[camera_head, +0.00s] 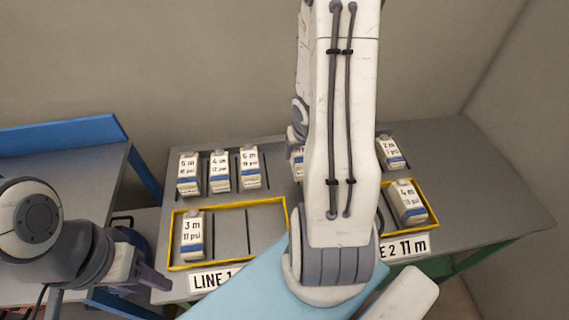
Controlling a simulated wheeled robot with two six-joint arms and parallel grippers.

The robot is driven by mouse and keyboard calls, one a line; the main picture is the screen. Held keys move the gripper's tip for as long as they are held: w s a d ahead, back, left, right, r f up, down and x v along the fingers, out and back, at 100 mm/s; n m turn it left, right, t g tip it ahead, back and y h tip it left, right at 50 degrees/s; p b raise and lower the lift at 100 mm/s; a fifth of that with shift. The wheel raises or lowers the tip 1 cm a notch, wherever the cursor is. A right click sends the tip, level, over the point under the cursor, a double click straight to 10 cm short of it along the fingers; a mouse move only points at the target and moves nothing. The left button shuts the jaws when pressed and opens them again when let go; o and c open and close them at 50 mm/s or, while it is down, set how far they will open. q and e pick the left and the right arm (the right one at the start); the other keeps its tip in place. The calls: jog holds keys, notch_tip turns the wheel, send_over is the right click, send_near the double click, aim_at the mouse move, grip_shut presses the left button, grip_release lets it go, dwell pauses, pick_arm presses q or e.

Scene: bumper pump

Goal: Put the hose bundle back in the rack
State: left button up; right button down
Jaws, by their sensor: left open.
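The hose bundles are white blocks with a blue band and a printed label. Three stand in the back row at left: a 5 m bundle (189,173), a 4 m bundle (219,171) and another bundle (250,167) that seems to read 5 m. A 2 m bundle (391,152) stands at the back right. A 3 m bundle (193,236) is in the left slot of the yellow-framed LINE 1 tray (228,205). A 4 m bundle (407,202) is in the yellow-framed LINE 2 tray (432,218). My left gripper (148,275) is open, left of the LINE 1 tray. My right gripper is not seen.
My large white arm hides the middle of the grey table (470,190), including most of another bundle (297,162). The LINE 2 sign (405,247) reads 11 m. A blue-edged bench (60,135) stands at left. The table's right side is clear.

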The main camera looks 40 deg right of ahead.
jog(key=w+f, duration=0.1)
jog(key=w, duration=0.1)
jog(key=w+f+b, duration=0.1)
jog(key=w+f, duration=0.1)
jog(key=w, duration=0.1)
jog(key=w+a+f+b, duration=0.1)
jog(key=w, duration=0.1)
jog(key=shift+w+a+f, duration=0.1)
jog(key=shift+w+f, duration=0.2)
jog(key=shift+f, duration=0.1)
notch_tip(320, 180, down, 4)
jog(key=b, duration=0.4)
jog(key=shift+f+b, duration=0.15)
jog(key=shift+b, duration=0.15)
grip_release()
